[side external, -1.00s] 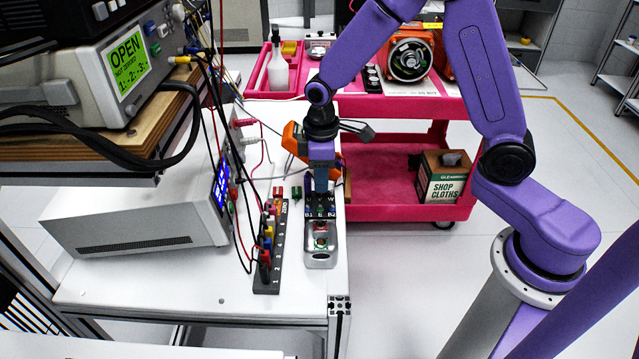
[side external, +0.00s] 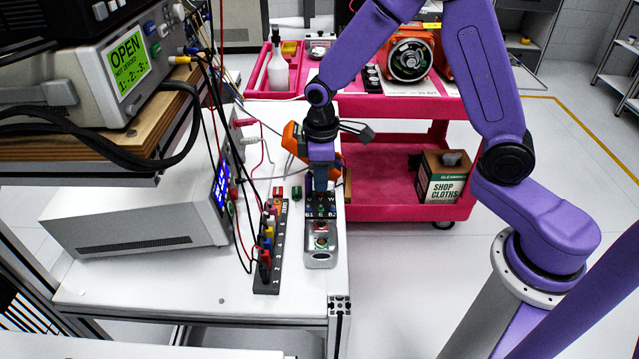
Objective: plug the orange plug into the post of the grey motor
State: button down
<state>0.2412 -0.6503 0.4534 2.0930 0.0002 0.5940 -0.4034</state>
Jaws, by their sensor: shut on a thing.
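The grey motor (side external: 320,258) lies on the white bench near its right edge. A black terminal block with lettered sockets (side external: 320,212) sits at its far end. My gripper (side external: 320,188) points down just over the far edge of that block, its purple fingers close together. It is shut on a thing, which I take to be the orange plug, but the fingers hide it. I cannot tell whether the held thing touches the post. The post itself cannot be made out clearly.
A dark strip (side external: 270,250) with several coloured plugs and leads stands left of the motor. A white instrument with a blue display (side external: 221,187) is further left. Small red and green parts lie behind the strip. A pink cart (side external: 390,205) stands beyond the bench.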

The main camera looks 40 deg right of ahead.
jog(key=shift+r, duration=0.1)
jog(key=shift+r, duration=2.45)
jog(key=shift+r, duration=0.1)
jog(key=shift+s+d+f, duration=0.3)
jog(key=shift+f, duration=0.5)
jog(key=shift+s+d+f, duration=0.25)
jog(key=shift+d+f, duration=0.05)
jog(key=shift+f, duration=0.55)
jog(key=shift+s+d+f, duration=0.3)
jog(key=shift+f, duration=0.5)
jog(key=shift+f, duration=0.2)
dwell(0.4)
jog(key=c, duration=1)
grip_release()
